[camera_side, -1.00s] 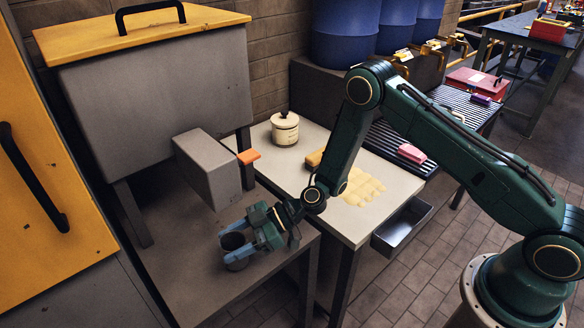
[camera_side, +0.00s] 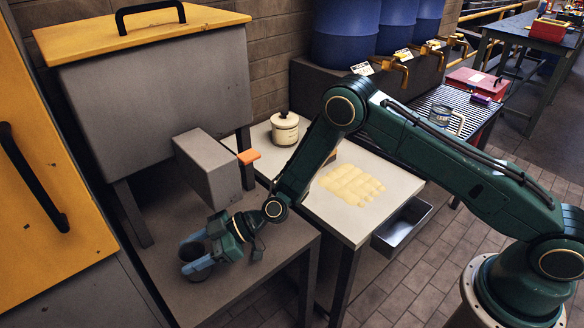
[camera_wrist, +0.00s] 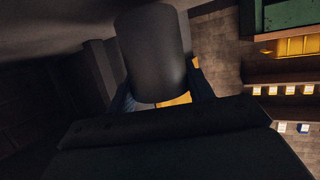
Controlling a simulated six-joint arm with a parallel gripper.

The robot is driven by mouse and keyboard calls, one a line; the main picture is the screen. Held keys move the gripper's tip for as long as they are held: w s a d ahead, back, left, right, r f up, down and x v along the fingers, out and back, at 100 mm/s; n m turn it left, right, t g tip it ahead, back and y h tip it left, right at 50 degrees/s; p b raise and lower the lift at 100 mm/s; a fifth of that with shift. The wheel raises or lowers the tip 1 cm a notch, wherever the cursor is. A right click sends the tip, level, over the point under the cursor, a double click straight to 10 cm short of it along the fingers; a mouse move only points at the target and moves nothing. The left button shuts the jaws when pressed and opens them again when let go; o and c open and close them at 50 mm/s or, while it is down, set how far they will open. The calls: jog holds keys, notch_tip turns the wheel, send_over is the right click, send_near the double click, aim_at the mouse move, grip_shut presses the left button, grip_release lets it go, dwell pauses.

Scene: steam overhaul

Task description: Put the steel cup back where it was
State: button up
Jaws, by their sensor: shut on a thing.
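The steel cup (camera_side: 191,251) is a dark grey, handleless cylinder at the left end of the grey bench. It also shows in the wrist view (camera_wrist: 152,45), where it fills the top middle. My gripper (camera_side: 188,255) is shut on it, with one blue finger on each side. In the wrist view the gripper's fingers (camera_wrist: 160,95) show only partly behind the cup. The cup is low, at or close to the bench top; I cannot tell whether its base touches.
The grey bench (camera_side: 265,262) has free room right of the cup. A grey box with an orange lever (camera_side: 249,156) juts out behind. A lidded cream pot (camera_side: 284,128) stands on the pale table (camera_side: 392,192). A metal mug (camera_side: 440,115) stands on the ribbed rack.

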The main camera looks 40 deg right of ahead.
jog(key=shift+d+f, duration=0.1)
jog(key=shift+f, duration=0.65)
jog(key=shift+f, duration=0.15)
jog(key=o, duration=1.2)
jog(key=shift+o, duration=0.2)
jog(key=shift+r, duration=0.2)
jog(key=v, duration=1.2)
jog(key=shift+f, duration=0.1)
